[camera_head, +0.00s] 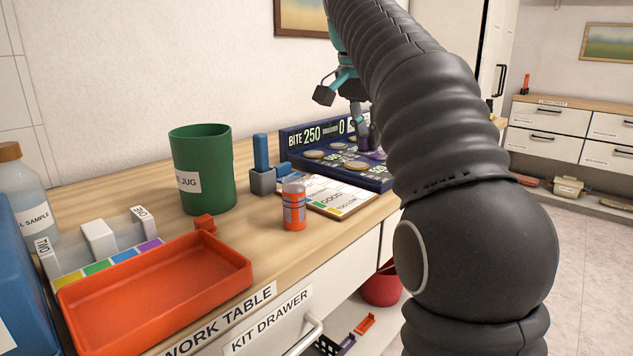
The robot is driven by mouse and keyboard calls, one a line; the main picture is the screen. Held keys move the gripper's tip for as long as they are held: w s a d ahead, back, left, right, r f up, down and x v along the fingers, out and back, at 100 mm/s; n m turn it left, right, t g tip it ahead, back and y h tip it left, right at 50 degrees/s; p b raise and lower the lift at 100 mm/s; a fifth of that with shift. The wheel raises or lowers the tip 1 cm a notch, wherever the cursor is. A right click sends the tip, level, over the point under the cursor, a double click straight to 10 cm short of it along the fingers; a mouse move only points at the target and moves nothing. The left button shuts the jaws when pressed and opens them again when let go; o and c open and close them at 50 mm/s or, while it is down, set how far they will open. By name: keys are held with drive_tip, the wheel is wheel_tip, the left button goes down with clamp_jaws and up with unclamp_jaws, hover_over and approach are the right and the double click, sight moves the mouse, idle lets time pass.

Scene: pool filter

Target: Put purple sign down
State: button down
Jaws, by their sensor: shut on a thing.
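My gripper (352,98) is at the upper middle, mostly behind my black arm. One teal-jointed finger shows at its left. It is shut on a purplish piece (363,128), which seems to be the purple sign. Most of that piece is hidden, and I can read no text on it. The piece is over the dark blue game board (378,178), which has round discs and a scoreboard reading "BITE 250". I cannot tell whether the piece touches the board.
A red bucket (381,287) stands below. Open floor lies right.

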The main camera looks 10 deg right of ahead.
hover_over(322, 189)
drive_tip(key=f, duration=0.3)
drive_tip(key=a+f, duration=0.1)
drive_tip(key=f, duration=0.1)
drive_tip(key=shift+s+f, duration=0.3)
drive_tip(key=shift+s, duration=0.1)
drive_tip(key=shift+f+b, duration=0.65)
drive_tip(key=shift+f, duration=1.4)
drive_tip(key=shift+f, duration=0.15)
drive_tip(key=c, duration=1.1)
unclamp_jaws()
drive_tip(key=shift+c, duration=0.2)
drive_tip(key=p+v, duration=0.1)
drive_tip(key=v, duration=0.6)
drive_tip(key=shift+r, duration=0.4)
